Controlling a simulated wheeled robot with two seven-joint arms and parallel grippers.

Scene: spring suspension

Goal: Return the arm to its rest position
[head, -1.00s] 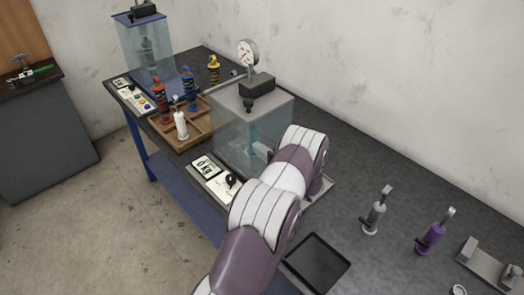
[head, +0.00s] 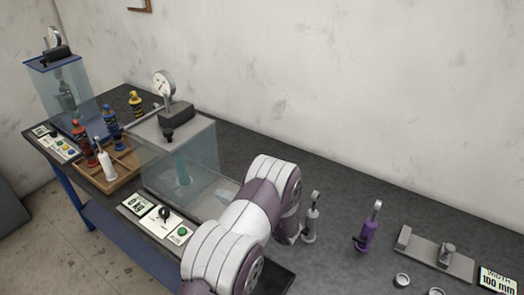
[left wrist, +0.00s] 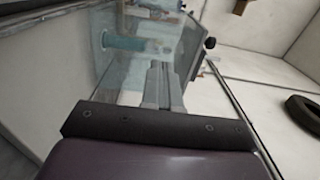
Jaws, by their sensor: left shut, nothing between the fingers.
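My left arm, white and mauve, rises from the bottom centre of the head view and reaches toward the glass-walled test box (head: 180,165). Its forearm hides most of the hand there. In the left wrist view my left gripper (left wrist: 160,85) has its two grey fingers together, with nothing between them. They point toward a clear-walled box (left wrist: 185,45) with a teal cylinder (left wrist: 122,43) behind the wall. I cannot tell how far the fingertips are from the wall. My right gripper is in neither view.
A dial gauge (head: 164,84) tops the test box. A wooden tray (head: 121,171) with several shock absorbers stands to its left. A grey shock (head: 311,222) and a purple shock (head: 366,232) stand right of my arm. A metal fixture (head: 435,253) lies farther right.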

